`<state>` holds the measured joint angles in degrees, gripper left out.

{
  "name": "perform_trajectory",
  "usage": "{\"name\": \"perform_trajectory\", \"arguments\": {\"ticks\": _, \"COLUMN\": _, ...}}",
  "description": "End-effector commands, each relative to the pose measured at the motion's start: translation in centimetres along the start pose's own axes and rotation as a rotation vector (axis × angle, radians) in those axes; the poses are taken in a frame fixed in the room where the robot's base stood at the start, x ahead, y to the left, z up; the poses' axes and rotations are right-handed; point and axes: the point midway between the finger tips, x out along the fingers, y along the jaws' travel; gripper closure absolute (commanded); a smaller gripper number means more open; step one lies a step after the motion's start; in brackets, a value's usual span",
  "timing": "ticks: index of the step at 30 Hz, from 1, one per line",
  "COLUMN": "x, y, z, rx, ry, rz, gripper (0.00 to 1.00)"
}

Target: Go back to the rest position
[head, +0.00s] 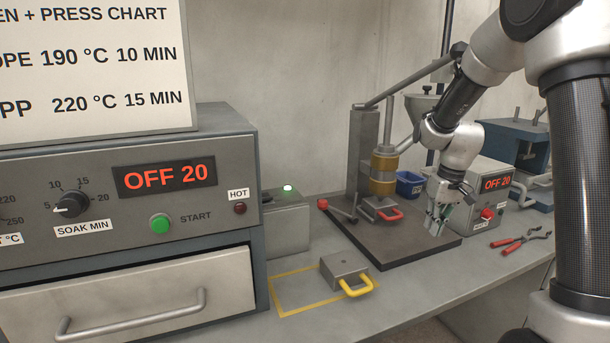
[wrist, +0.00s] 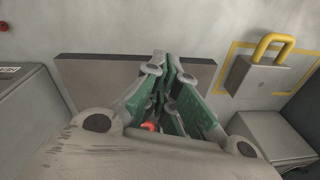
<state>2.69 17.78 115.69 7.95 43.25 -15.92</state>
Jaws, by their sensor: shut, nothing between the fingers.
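My gripper (head: 435,225) hangs pointing down over the right part of the press's dark base plate (head: 385,245), beside the press column. Its fingers are together and hold nothing. In the wrist view the green-padded fingers of my gripper (wrist: 166,72) reach over the same plate (wrist: 90,72). My arm (head: 460,100) comes in from the upper right. A metal block with a red handle (head: 390,214) sits under the press's brass-coloured ram (head: 384,172). A bit of red shows between the fingers in the wrist view, mostly hidden.
A control box (head: 490,190), blue bin (head: 410,183) and red-handled pliers (head: 520,242) are around my gripper's side.

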Motion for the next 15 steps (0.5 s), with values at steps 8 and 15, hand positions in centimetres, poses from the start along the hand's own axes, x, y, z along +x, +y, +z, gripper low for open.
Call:
{"name": "perform_trajectory", "arguments": {"ticks": 8, "x": -7.4, "y": -2.1, "z": 11.0, "rx": 0.115, "ry": -0.030, "rz": 0.036, "gripper": 1.00}}
{"name": "perform_trajectory", "arguments": {"ticks": 15, "x": -12.4, "y": -3.7, "z": 21.0, "rx": 0.157, "ry": 0.051, "rz": 0.081, "gripper": 1.00}}
